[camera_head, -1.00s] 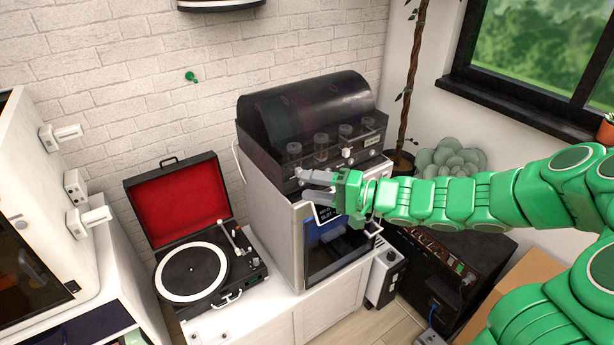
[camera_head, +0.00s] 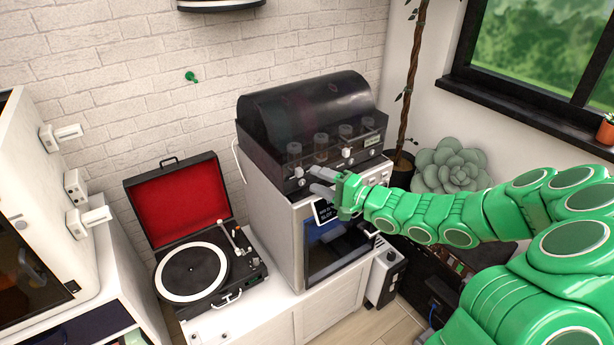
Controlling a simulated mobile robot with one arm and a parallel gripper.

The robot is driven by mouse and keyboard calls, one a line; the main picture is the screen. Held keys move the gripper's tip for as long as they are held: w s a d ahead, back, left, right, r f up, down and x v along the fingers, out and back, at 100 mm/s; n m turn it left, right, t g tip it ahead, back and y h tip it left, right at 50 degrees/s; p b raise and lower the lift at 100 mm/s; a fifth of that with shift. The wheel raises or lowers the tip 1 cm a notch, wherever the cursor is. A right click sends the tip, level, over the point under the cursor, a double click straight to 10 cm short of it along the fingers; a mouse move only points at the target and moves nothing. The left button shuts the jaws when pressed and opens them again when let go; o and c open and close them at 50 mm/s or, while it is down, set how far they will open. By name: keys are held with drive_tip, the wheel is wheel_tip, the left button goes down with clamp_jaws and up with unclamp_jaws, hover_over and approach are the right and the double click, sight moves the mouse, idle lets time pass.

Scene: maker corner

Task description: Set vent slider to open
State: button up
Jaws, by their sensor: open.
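A black machine with a dark domed lid (camera_head: 305,105) sits on top of a grey cabinet with a dark glass door. Its front strip carries small light knobs, one at the left (camera_head: 299,172) and one further right (camera_head: 347,152). I cannot tell for sure which of these is the vent slider, or where it is set. My green arm reaches in from the right. My gripper (camera_head: 311,179) is open, its two grey fingers pointing left just in front of the strip, near the left knob. Nothing shows between the fingers. Contact with the knob cannot be made out.
A record player (camera_head: 192,271) with a raised red-lined lid stands to the left on the white cabinet. A white unit with protruding handles (camera_head: 85,217) is at far left. A succulent (camera_head: 450,165) and a thin tree trunk (camera_head: 410,85) stand behind my arm.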

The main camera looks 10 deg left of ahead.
sight(302, 174)
drive_tip(key=shift+x, duration=2.1)
clamp_jaws()
